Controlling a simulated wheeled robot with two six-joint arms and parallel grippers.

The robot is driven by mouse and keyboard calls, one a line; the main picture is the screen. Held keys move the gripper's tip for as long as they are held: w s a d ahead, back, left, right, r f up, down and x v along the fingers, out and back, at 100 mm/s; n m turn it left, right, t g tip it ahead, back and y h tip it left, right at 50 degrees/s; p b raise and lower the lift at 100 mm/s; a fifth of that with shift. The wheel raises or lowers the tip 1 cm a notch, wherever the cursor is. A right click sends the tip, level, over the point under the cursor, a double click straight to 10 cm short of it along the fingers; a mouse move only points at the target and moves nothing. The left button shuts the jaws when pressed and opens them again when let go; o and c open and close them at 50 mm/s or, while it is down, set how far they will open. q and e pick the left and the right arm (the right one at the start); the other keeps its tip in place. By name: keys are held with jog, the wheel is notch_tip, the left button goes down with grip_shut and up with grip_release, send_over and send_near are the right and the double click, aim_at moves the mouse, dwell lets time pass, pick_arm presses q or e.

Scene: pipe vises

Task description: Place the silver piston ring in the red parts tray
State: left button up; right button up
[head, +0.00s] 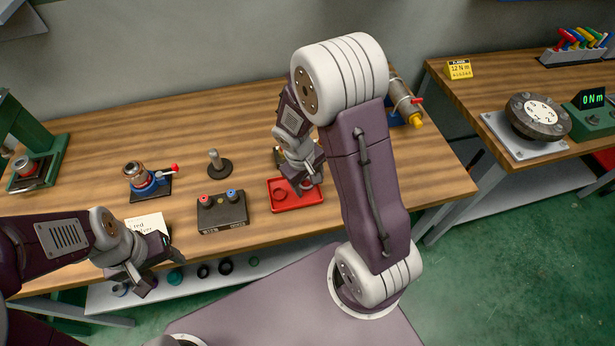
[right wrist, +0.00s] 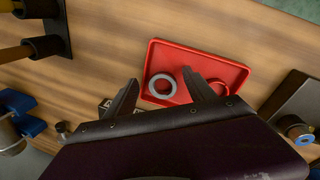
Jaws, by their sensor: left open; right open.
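The red parts tray (head: 283,207) lies near the front edge of the bench, and it also shows in the right wrist view (right wrist: 156,58). The silver piston ring (right wrist: 156,94) appears within the tray's outline, toward its left side in the right wrist view. A reddish ring (right wrist: 228,88) is in the tray too, partly hidden by my finger; it shows in the head view (head: 279,194). My right gripper (head: 308,184) is open over the tray, its fingertips on either side of the silver ring and apart from it. My left gripper (head: 162,272) is open and empty before the bench's front edge.
A black box with red and blue buttons (head: 222,214) stands left of the tray. A post on a dark disc (head: 216,164), a blue vise with a red knob (head: 144,183) and a paper note (head: 146,221) are further left. A pipe vise (head: 401,103) stands at the back right.

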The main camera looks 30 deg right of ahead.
notch_tip(320, 180, up, 12)
jog(key=a+p, duration=0.2)
jog(key=s+a+f+m+y, duration=0.2)
jog(key=s+f, duration=0.1)
jog(key=s, duration=0.5)
jog(key=shift+s+a+f+m+t, duration=0.15)
jog(key=shift+a+f+m+t, duration=0.05)
jog(key=shift+a+m+t, duration=0.2)
jog(key=shift+w, duration=0.2)
